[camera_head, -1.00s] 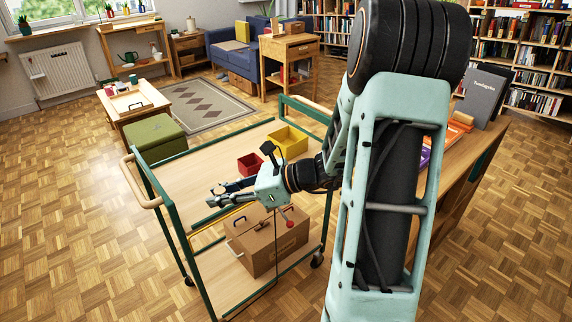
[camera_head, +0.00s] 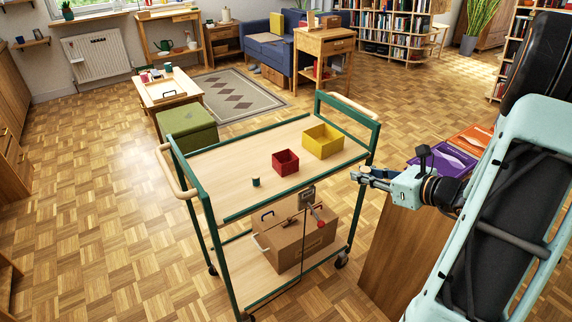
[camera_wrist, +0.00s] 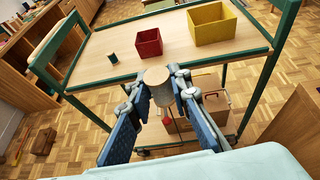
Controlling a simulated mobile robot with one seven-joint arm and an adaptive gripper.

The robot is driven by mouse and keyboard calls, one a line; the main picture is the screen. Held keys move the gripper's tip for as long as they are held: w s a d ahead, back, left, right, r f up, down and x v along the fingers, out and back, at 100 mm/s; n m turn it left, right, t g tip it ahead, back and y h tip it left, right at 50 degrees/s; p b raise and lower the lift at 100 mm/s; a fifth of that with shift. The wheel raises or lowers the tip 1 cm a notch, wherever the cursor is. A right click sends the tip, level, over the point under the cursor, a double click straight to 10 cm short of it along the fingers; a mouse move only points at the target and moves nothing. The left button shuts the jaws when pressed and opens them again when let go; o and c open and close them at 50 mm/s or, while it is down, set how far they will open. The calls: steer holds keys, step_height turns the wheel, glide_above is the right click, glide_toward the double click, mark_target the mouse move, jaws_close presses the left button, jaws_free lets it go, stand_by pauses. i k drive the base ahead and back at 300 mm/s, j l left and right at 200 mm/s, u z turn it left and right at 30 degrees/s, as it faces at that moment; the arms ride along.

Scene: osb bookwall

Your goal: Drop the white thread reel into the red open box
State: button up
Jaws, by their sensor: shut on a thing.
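The red open box (camera_head: 286,162) stands upright on the top shelf of the trolley (camera_head: 225,172); it also shows in the wrist view (camera_wrist: 149,43), with no contents visible. My gripper (camera_head: 362,177) is in the air off the trolley's front right. In the wrist view my gripper (camera_wrist: 160,92) is shut on the white thread reel (camera_wrist: 162,93), whose round pale wooden end (camera_wrist: 156,76) faces up. The reel is apart from the box, which lies beyond it in that view. In the head view the reel cannot be clearly made out.
A yellow open box (camera_head: 323,141) stands right of the red box. A small dark green reel (camera_head: 256,181) stands to its left. Green rails edge the trolley. A brown case (camera_head: 296,240) is on the lower shelf. A wooden cabinet (camera_head: 400,255) with purple and orange trays is at right.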

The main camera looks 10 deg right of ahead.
mark_target(291, 167)
steer(key=i+j+z, duration=0.1)
steer(key=i+j, duration=0.15)
steer(key=i+j+z, duration=0.1)
steer(key=j, duration=0.3)
steer(key=i+j+z, duration=0.1)
steer(key=i+j, duration=0.25)
